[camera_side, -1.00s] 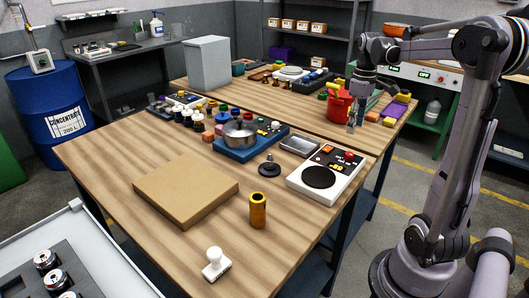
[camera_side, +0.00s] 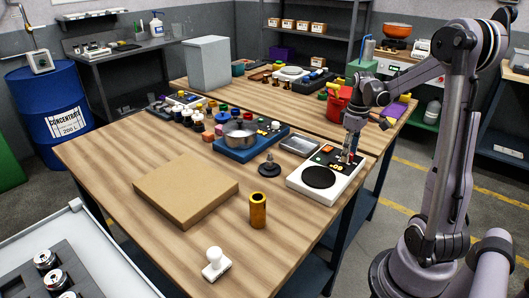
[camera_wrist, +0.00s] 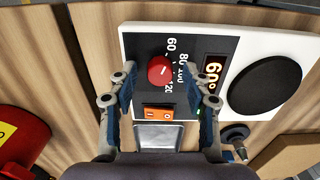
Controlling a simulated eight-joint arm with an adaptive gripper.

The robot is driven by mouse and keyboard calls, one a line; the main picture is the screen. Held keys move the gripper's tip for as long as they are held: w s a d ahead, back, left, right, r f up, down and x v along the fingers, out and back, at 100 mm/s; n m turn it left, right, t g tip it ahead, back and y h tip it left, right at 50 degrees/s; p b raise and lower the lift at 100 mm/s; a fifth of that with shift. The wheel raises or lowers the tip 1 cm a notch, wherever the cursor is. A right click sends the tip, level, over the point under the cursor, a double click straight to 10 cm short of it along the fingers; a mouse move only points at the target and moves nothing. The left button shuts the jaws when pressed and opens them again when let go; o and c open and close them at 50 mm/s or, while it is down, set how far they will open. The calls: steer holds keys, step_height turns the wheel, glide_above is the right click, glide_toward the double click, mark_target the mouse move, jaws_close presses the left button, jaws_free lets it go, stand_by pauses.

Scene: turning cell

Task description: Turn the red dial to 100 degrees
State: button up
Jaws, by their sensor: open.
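The red dial (camera_wrist: 161,70) sits on the dark panel of a white unit (camera_side: 300,185). Numbers from 60 to 120 run around part of it, and the unit's display (camera_wrist: 211,70) reads 60°. My gripper (camera_wrist: 160,77) is open, with one finger on each side of the dial and a gap on both sides. In the side view my gripper (camera_side: 347,156) points down at the panel and mostly hides the dial. An orange switch (camera_wrist: 157,113) lies beside the dial. A black round plate (camera_wrist: 264,89) fills the unit's other half.
A small metal tray (camera_side: 300,144) and a black knobbed piece (camera_side: 269,168) stand near the unit. A brown box (camera_side: 186,189) and brass cylinder (camera_side: 258,211) lie nearer. The front wood is mostly clear.

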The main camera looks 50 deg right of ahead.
jaws_close()
steer(key=shift+m, duration=0.3)
steer(key=m, duration=0.3)
steer(key=shift+m, duration=0.3)
steer(key=m, duration=0.4)
steer(key=shift+m, duration=0.3)
steer(key=m, duration=0.4)
steer(key=shift+m, duration=2.5)
